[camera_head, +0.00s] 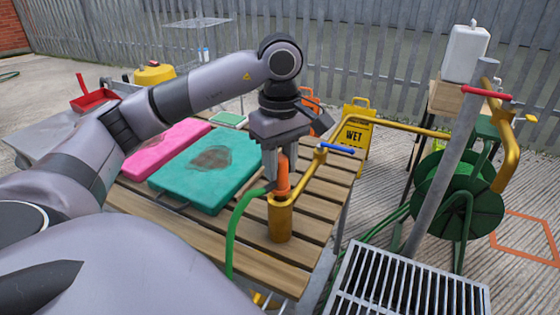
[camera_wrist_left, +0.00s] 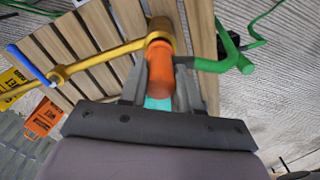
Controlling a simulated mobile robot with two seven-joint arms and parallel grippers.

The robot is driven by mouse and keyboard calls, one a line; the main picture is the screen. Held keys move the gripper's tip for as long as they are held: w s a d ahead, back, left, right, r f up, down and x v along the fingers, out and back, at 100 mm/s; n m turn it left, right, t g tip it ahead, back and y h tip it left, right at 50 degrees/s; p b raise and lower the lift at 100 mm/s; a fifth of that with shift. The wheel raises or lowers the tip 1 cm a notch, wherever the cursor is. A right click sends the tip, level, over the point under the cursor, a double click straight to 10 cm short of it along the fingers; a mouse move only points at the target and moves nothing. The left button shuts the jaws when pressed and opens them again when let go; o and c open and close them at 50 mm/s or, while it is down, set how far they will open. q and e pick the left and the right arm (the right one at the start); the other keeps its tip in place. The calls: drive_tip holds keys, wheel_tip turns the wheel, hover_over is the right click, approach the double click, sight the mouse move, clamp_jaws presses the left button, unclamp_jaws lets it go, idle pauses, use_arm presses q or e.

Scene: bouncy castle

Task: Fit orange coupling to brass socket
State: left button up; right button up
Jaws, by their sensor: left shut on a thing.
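The orange coupling (camera_head: 283,178) is between the fingers of my left gripper (camera_head: 277,168), which is shut on it. It stands roughly upright over the mouth of the brass socket (camera_head: 280,222), on the slatted wooden table (camera_head: 245,255). Its lower end meets or overlaps the socket rim; I cannot tell how deep it sits. In the left wrist view the coupling (camera_wrist_left: 159,68) shows between the fingers, with the brass socket (camera_wrist_left: 161,26) just beyond it. A green hose (camera_head: 235,220) curves down from beside the coupling. My right gripper is not in view.
A brass pipe with a blue-handled valve (camera_head: 337,148) rises beside the socket. Teal (camera_head: 208,168) and pink (camera_head: 165,150) pads lie to the left. A yellow wet-floor sign (camera_head: 355,134), a hose reel (camera_head: 457,200) and a metal grate (camera_head: 405,285) are to the right.

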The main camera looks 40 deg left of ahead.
use_arm(q)
drive_tip(key=shift+f+b, duration=0.95)
drive_tip(key=shift+f, duration=0.3)
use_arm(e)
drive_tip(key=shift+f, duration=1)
use_arm(q)
drive_tip(key=o, duration=1.1)
drive_tip(key=shift+c, duration=0.2)
wheel_tip(320, 180, up, 7)
drive_tip(key=shift+r+p, duration=0.1)
drive_tip(key=shift+p, duration=0.95)
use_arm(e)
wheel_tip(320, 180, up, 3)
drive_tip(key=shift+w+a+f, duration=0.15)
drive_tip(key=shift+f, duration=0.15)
